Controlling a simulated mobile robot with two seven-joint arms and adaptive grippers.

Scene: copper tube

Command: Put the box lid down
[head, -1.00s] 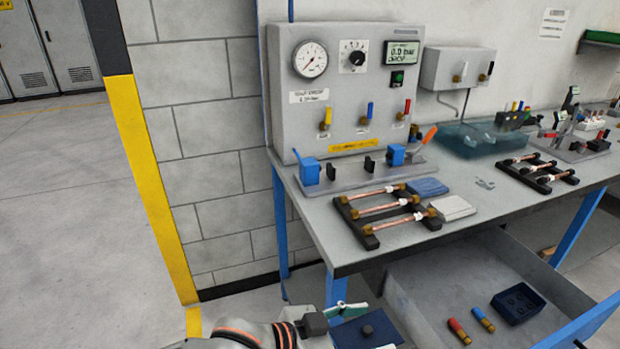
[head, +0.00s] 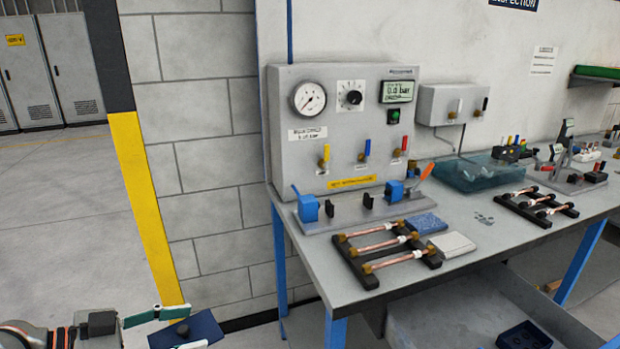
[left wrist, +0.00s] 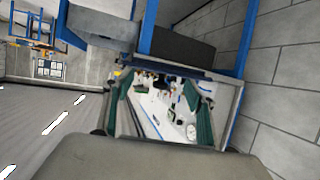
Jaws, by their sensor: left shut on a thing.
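The dark blue box lid (head: 208,327), with a round dark knob, is at the bottom left of the head view. My left gripper (head: 197,326) is shut on it, with green finger pads on either side, and holds it in the air left of the bench. In the left wrist view, the green fingers of the left gripper (left wrist: 161,112) show; the lid is hard to make out there. A dark blue open box (head: 525,336) sits in the drawer, cut off by the bottom edge of the head view. My right gripper is not in view.
The grey workbench (head: 330,268) holds a test panel (head: 345,120), a rack of copper tubes (head: 385,248), a blue pad (head: 425,223) and a white pad (head: 452,244). A grey drawer (head: 430,325) is open under it. The floor at left is clear.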

